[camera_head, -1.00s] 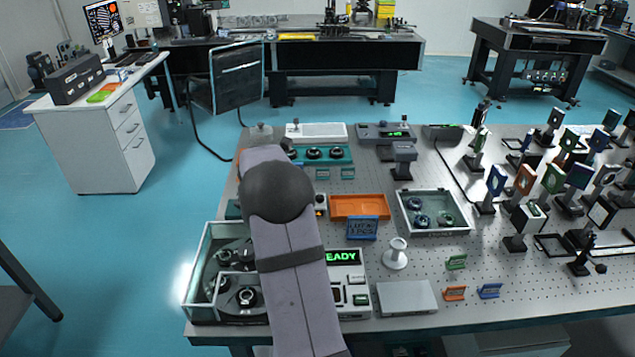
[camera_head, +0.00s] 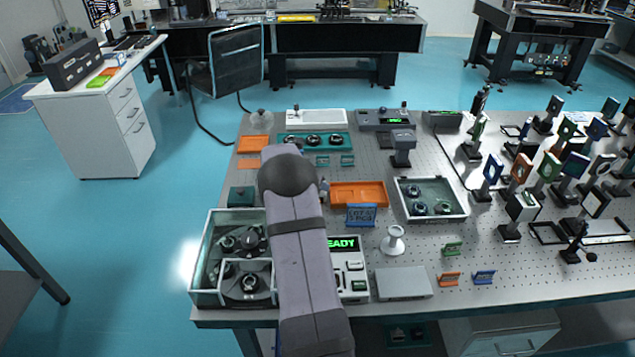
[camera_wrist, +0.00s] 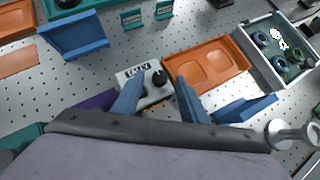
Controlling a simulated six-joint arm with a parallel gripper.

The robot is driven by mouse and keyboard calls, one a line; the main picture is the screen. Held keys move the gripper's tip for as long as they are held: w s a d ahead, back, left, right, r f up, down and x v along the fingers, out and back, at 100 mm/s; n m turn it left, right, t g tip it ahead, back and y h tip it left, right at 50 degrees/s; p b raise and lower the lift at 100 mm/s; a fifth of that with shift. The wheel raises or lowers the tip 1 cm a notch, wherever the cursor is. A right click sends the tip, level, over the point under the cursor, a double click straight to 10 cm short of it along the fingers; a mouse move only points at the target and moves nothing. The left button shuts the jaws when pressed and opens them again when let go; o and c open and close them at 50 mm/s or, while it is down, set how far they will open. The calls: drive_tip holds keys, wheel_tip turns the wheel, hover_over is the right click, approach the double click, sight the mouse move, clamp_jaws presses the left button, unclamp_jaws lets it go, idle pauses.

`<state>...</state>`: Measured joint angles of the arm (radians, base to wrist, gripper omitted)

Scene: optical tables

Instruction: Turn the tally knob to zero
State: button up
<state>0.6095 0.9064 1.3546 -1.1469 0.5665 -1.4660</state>
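The tally box (camera_wrist: 135,76) is a small white box with a TALLY label and a black knob (camera_wrist: 159,78) on its top, near the centre of the wrist view. My gripper (camera_wrist: 159,97) is open, with its two blue-grey fingers apart and pointing at the box. The left finger overlaps the box's front, and the right finger is to the right of the knob. I see no contact with the knob. The knob's setting is too small to read. In the head view my arm hides the tally box and most of the gripper.
An orange tray (camera_head: 358,194) lies right of the tally box, with a blue sign (camera_head: 361,215) in front of it. A white spool-shaped stand (camera_head: 393,240) and a READY device (camera_head: 347,262) are nearer. A clear-walled bin (camera_head: 203,262) stands at left.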

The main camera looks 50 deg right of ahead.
drive_tip(key=shift+x, duration=0.8)
clamp_jaws()
drive_tip(key=shift+w+m+g+p, duration=0.2)
drive_tip(key=shift+m+g+p, duration=0.25)
drive_tip(key=shift+m+g, duration=0.3)
drive_tip(key=shift+w+m+g+b, duration=0.1)
drive_tip(key=shift+m+g+b, duration=0.4)
drive_tip(key=shift+m+g, duration=0.7)
drive_tip(key=shift+m, duration=0.25)
unclamp_jaws()
